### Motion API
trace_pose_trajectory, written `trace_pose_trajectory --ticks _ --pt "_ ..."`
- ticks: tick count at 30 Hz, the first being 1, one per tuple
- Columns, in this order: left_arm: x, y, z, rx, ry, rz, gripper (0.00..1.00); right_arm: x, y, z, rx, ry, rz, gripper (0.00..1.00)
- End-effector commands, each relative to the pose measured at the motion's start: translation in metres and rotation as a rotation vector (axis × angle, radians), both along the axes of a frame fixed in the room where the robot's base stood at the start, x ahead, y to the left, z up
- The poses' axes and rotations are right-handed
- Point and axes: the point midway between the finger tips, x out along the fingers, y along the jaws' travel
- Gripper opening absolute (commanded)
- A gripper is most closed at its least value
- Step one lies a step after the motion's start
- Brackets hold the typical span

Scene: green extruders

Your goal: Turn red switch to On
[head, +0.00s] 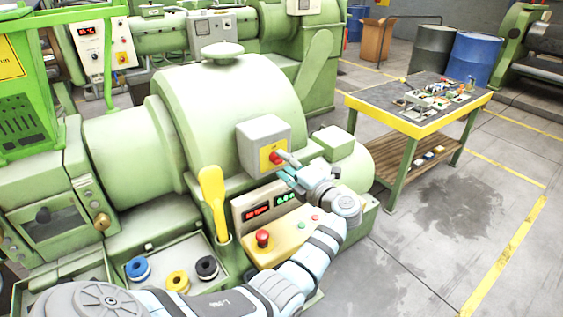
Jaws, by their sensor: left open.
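The red switch (276,157) is a red knob on a yellow plate, on the front of a grey box (262,138) mounted on the green machine. My left gripper (287,166) is right at the switch, its fingers pointing up and left toward it. The fingers are apart, one just beside the red knob and one below it. I cannot tell whether a finger touches the knob. The fingers partly cover the switch's lower right side, and its marked position is too small to read. My right gripper is not in the view.
Below is a control panel with red and green displays (257,214) and a red mushroom button (263,238). A yellow lever (214,203) stands left of it. Blue, yellow and black spools (177,280) sit in a tray. A yellow-edged table (412,128) stands right; floor there is clear.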

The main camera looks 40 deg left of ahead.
Motion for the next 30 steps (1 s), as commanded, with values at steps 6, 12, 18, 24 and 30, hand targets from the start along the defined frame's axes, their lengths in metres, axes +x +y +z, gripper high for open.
trace_pose_trajectory --ticks 6,12,18,24,30 --pt "-0.017 -0.059 0.002 -0.004 0.001 -0.003 0.47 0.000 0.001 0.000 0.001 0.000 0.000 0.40" --pt "-0.026 -0.090 0.004 -0.002 0.001 0.000 0.47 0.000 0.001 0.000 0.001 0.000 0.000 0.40" --pt "-0.027 -0.093 0.005 0.000 0.000 0.000 0.47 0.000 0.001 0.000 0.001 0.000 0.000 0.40" --pt "-0.027 -0.093 0.005 0.000 0.000 0.000 0.47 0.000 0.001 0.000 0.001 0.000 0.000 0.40" --pt "-0.016 -0.096 0.011 0.023 -0.013 -0.054 0.47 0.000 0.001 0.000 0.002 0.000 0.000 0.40"
